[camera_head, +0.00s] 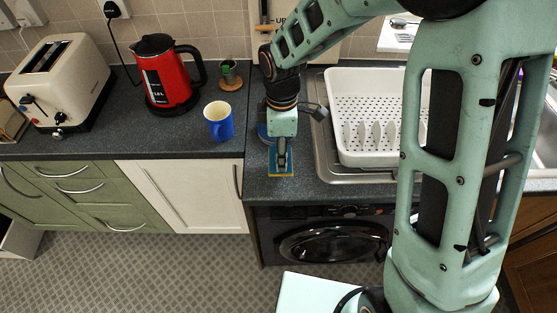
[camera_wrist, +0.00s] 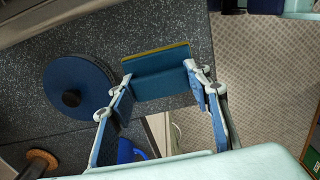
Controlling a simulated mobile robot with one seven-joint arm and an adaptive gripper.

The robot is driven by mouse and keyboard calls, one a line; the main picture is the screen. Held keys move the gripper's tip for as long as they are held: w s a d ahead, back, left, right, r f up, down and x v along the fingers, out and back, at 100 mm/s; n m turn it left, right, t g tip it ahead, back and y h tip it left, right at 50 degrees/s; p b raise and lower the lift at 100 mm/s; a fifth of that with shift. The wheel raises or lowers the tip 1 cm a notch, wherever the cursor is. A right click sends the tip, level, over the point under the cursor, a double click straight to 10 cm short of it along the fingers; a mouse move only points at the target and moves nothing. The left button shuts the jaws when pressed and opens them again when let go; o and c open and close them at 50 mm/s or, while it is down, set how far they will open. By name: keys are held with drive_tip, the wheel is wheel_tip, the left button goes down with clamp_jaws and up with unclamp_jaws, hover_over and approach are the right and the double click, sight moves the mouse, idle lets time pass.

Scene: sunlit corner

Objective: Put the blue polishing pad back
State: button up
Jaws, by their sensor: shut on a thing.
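The blue polishing pad (camera_wrist: 160,80) is a blue rectangular block with a yellow edge. It sits between the two fingers of my gripper (camera_wrist: 158,84) in the wrist view, and the fingers are shut on it. In the head view the pad (camera_head: 281,171) shows below my gripper (camera_head: 282,158), over the front part of the dark counter, left of the sink. I cannot tell if the pad touches the counter. A blue round disc with a black knob (camera_wrist: 78,84) lies on the counter beside my gripper, partly hidden behind it in the head view (camera_head: 263,132).
A blue mug (camera_head: 219,124), a red kettle (camera_head: 168,75), a small plant on a coaster (camera_head: 230,78) and a cream toaster (camera_head: 58,82) stand to the left. A white dish rack (camera_head: 375,95) is right of my gripper. The counter's front edge is close.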

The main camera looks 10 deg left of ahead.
drive_tip(key=shift+w+a+f+b, duration=0.1)
drive_tip(key=shift+a+f+b, duration=0.1)
drive_tip(key=shift+f+b, duration=0.7)
drive_tip(key=shift+w+a+f+b, duration=0.1)
drive_tip(key=shift+a+f+b, duration=0.1)
drive_tip(key=shift+f+b, duration=0.6)
drive_tip(key=shift+f, duration=0.35)
drive_tip(key=o, duration=1)
drive_tip(key=shift+o, duration=0.2)
wheel_tip(320, 180, up, 12)
drive_tip(key=shift+r, duration=0.1)
